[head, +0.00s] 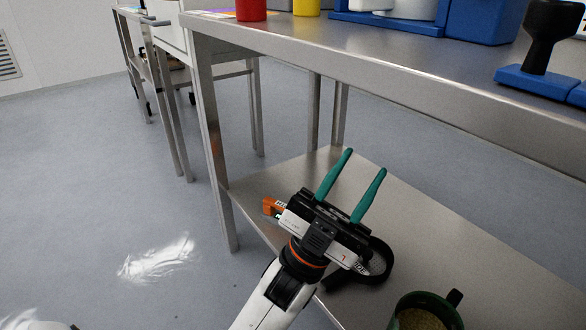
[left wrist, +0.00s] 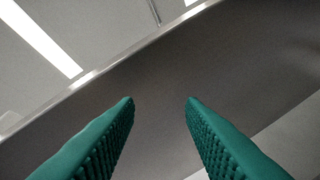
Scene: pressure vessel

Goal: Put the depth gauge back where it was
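My left gripper (head: 363,163) is open, with two teal fingers parallel and apart. It is in front of the steel bench, below its top and over the lower shelf. It also shows in the left wrist view (left wrist: 160,100) with nothing between its fingers. I cannot make out a depth gauge for certain in either view. An orange and black item (head: 271,207) is partly hidden behind the gripper. A black looped item (head: 376,275) lies beside the wrist, also partly covered. My right gripper is not in view.
The bench top (head: 400,62) overhangs the lower shelf (head: 430,225). On top stand a red cylinder (head: 251,10), a yellow one (head: 306,7) and a black-handled tool on a blue base (head: 540,82). A green mug (head: 425,312) with grainy contents is low right.

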